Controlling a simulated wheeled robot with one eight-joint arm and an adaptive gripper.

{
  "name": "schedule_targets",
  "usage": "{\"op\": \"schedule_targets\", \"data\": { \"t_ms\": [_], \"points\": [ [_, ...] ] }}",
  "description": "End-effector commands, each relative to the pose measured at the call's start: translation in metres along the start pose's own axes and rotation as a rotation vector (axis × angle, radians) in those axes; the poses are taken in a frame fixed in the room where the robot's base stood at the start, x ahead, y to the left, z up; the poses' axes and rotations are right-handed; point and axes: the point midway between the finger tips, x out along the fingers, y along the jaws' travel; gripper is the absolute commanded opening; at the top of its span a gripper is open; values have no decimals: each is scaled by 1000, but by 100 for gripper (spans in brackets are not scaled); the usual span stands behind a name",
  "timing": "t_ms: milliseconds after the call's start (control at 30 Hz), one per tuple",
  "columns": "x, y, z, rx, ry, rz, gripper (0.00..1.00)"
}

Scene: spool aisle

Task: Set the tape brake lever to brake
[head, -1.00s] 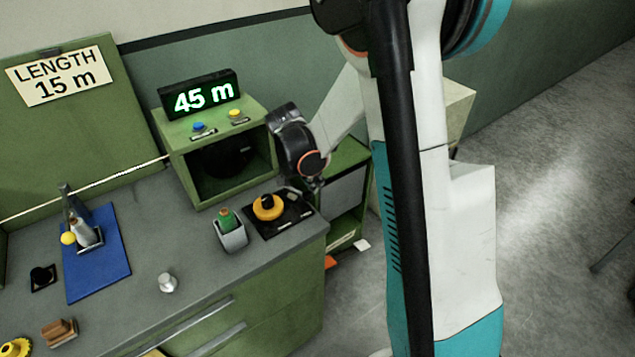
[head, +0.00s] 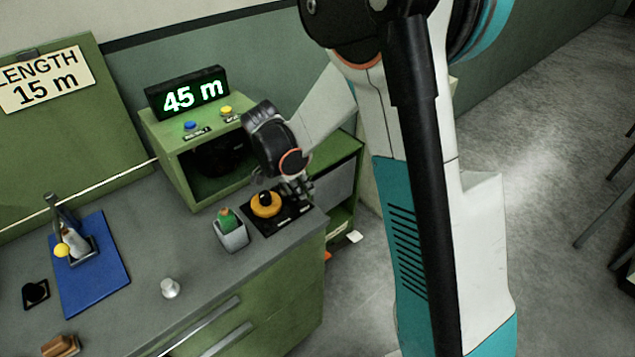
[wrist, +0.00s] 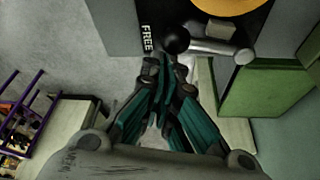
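The tape brake is a black plate (head: 272,222) with a yellow disc (head: 266,204) at the bench's right end. In the wrist view the yellow disc (wrist: 232,5) shows at the top. A silver lever arm (wrist: 222,48) ends in a black knob (wrist: 175,39) beside the white FREE label (wrist: 147,38). No brake wording is readable. My gripper (head: 301,192) is over the plate's right side, partly hiding the lever in the head view. In the wrist view my gripper's (wrist: 167,66) fingers are drawn together, tips just short of the knob. Contact cannot be told.
A grey cup (head: 232,236) with a green item stands left of the plate. Behind is a green box (head: 180,165) under a 45 m display (head: 187,93). A blue mat (head: 92,275) with a clamp-like device lies left. Open floor lies right of the bench.

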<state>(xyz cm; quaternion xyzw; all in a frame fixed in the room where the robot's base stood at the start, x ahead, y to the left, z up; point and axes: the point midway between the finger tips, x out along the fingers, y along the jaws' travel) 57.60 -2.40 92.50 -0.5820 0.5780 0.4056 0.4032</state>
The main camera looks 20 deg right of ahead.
Motion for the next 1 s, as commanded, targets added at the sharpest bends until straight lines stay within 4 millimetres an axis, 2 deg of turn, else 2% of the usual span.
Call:
{"op": "schedule_targets", "data": {
  "t_ms": [400,1000],
  "points": [
    [-6,6,16,-4,-1,-1,0],
    [-6,6,18,-4,-1,-1,0]
  ]
}}
